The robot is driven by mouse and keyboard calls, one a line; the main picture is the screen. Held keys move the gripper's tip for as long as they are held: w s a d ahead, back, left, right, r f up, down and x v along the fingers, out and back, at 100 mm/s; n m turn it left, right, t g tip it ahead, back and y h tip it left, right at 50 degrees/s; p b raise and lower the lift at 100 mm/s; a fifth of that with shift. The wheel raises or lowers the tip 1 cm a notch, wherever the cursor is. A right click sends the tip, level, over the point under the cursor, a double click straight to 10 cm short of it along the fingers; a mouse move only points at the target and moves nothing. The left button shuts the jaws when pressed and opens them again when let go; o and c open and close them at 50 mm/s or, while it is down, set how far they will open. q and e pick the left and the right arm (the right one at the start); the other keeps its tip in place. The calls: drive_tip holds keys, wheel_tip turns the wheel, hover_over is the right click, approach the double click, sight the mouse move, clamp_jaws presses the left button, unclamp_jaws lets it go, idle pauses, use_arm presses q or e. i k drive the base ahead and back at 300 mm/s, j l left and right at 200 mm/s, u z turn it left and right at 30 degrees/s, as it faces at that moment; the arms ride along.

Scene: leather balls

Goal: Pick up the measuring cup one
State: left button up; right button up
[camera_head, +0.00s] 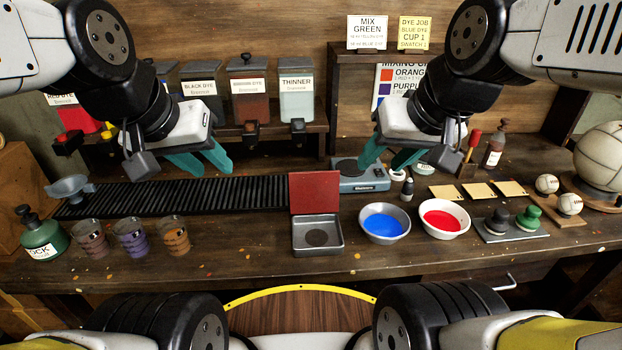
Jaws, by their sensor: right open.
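Three clear measuring cups stand upright in a row at the front left of the bench: a brownish-tinted one (91,241) on the left, a purplish one (131,239) in the middle and an orange-brown one (175,237) on the right. I cannot tell which is called one. My left gripper (211,170) hangs above the black ribbed strip, up and behind the right cup. Its teal fingers are apart and empty.
A green bottle (42,238) stands just left of the cups. A grey tray (317,237) with a red upright panel, a blue-filled bowl (384,224) and a red-filled bowl (442,219) stand to the right. Bare bench lies between the right cup and the tray.

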sight(93, 240)
drive_tip(key=u, duration=1.7)
drive_tip(key=k+l+u, duration=0.15)
drive_tip(key=i+l, duration=0.1)
